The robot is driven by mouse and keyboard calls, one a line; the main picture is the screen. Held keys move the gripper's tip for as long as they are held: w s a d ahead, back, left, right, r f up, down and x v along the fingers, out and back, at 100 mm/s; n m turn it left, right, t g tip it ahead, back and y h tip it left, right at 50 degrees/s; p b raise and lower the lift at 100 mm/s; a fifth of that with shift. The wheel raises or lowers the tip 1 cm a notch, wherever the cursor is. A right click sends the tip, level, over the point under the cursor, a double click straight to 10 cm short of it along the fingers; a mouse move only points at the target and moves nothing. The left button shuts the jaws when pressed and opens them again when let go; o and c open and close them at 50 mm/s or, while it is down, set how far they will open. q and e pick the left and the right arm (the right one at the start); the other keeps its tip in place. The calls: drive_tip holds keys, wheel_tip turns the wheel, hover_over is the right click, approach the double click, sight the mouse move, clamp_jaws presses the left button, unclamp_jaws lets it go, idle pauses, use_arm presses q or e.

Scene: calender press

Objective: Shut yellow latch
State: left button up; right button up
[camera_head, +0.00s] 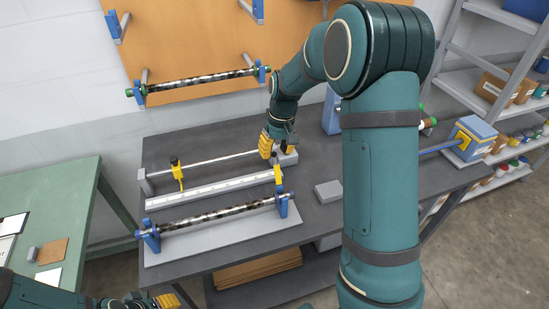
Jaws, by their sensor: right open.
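A yellow latch part (278,175) stands near the right end of the pale rail (210,192) on the press. A second yellow piece with a dark knob (178,174) sits on the rail's left part. I cannot tell which one is the latch, or its exact position. My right gripper (278,148) is open at the right end of the thin bar, just above the right yellow part. It hides part of the bar's end block, and I cannot tell whether it touches anything. My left gripper (162,302) is only partly in view at the bottom edge, away from the press.
A dark roller (220,213) rests in blue holders at the press front. Another roller (198,81) hangs on the orange board. A small grey block (328,191) lies on the dark table, right of the press. A green table (50,195) stands left, shelves right.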

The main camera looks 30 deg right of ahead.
sight(275, 154)
drive_tip(key=shift+a+f, duration=0.2)
drive_tip(key=shift+f, duration=1.3)
clamp_jaws()
